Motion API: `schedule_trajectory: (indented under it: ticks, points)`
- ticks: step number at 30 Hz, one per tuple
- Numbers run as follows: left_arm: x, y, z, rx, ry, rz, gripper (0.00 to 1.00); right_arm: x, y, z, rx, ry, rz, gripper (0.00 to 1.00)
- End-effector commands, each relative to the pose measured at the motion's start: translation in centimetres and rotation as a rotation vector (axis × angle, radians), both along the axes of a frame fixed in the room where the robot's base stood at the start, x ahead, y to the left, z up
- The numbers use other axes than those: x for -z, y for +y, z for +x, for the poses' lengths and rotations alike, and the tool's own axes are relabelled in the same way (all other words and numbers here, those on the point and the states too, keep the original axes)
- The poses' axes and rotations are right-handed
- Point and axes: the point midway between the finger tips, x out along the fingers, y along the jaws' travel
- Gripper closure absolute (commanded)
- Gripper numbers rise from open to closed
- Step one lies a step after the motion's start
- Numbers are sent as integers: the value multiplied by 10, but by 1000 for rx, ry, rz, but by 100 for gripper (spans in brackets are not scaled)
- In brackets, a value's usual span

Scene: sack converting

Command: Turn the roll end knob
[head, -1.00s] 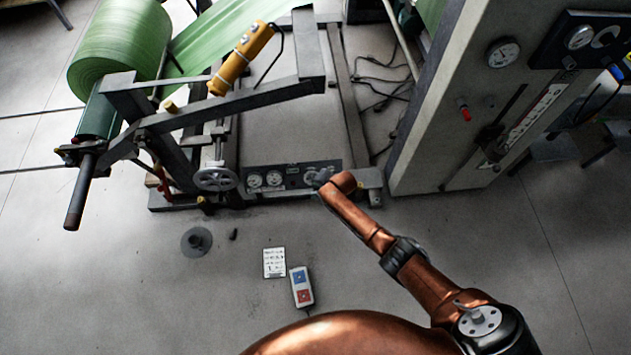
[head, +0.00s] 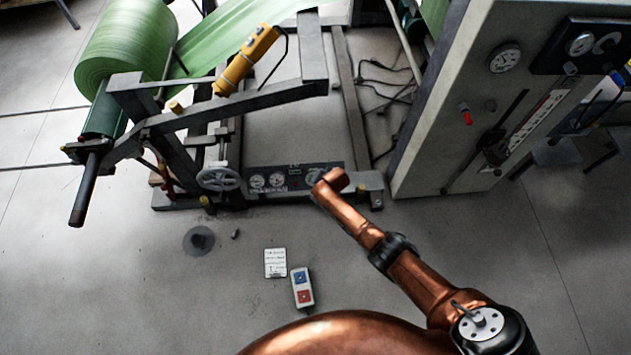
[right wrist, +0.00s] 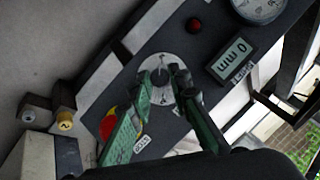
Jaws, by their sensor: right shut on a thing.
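The knob (right wrist: 162,73) sits on a round pale dial plate (right wrist: 158,62) on the dark control panel, in the right wrist view. My right gripper (right wrist: 164,76) has its two green fingers on either side of the knob, shut on it. In the head view the panel (head: 295,178) is low on the front of the roll stand. There my copper right wrist covers the knob and the fingertips. My left gripper is in neither view.
A display reading 0 mm (right wrist: 234,60), a red button (right wrist: 194,25) and a gauge (right wrist: 258,8) share the panel. A red-and-yellow control (right wrist: 108,126) is close to the fingers. A handwheel (head: 218,179) is left of the panel. A pendant (head: 302,288) lies on the floor.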

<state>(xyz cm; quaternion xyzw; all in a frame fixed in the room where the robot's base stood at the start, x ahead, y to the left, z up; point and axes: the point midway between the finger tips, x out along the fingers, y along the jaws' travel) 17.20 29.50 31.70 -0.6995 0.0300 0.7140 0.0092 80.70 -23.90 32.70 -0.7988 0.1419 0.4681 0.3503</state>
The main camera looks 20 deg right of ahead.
Motion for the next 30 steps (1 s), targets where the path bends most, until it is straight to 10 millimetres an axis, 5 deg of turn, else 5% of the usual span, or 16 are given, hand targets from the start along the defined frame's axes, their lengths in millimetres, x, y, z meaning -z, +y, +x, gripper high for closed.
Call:
schedule_trajectory:
  ticks: [1,2,9,20,30]
  points:
    - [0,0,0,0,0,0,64,3,0,-3,1,6,-1,100]
    - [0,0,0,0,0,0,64,3,0,-3,1,6,-1,80]
    - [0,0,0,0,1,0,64,2,0,-2,1,3,0,65]
    - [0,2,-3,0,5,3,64,-2,0,-2,0,0,2,65]
    - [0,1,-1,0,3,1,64,-29,-3,-19,1,-1,4,65]
